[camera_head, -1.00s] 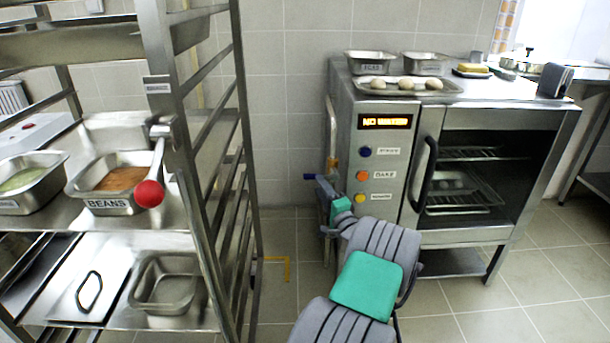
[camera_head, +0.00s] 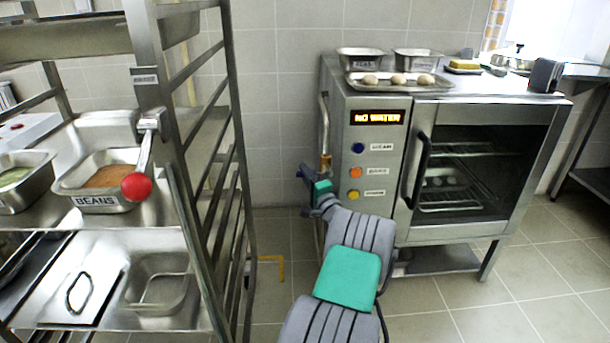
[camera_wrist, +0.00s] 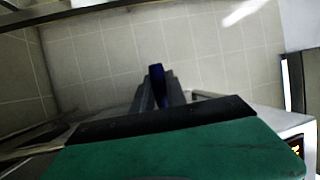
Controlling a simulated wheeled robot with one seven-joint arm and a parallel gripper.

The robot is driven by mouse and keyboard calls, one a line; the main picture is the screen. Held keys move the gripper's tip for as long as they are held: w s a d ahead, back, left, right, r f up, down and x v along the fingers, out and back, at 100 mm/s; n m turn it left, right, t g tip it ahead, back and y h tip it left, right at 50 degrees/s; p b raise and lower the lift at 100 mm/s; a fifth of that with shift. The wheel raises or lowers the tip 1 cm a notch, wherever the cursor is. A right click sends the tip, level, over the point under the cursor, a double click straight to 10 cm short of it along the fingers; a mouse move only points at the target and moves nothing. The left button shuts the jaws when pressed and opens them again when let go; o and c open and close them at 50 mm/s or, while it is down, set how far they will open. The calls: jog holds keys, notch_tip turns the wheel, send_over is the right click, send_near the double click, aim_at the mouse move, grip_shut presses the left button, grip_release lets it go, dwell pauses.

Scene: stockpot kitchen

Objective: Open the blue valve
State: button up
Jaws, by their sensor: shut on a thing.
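The blue valve handle (camera_wrist: 157,72) shows in the wrist view as a small dark blue tab between my two fingertips. My gripper (camera_wrist: 159,93) is shut on it. In the head view my gripper (camera_head: 307,180) is at the oven's left side, beside the brass fitting (camera_head: 325,163) on a vertical pipe. A bit of the blue handle (camera_head: 300,172) shows at the fingertips there. The rest of the valve is hidden behind my fingers and wrist, so its exact angle is unclear.
The steel oven (camera_head: 363,220) reads "NO WATER" on its display (camera_head: 377,117). Its door is shut. A steel rack (camera_head: 184,200) with pans stands at the left, a red-knobbed lever (camera_head: 136,187) on its post.

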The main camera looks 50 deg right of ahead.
grip_shut()
dwell(0.8)
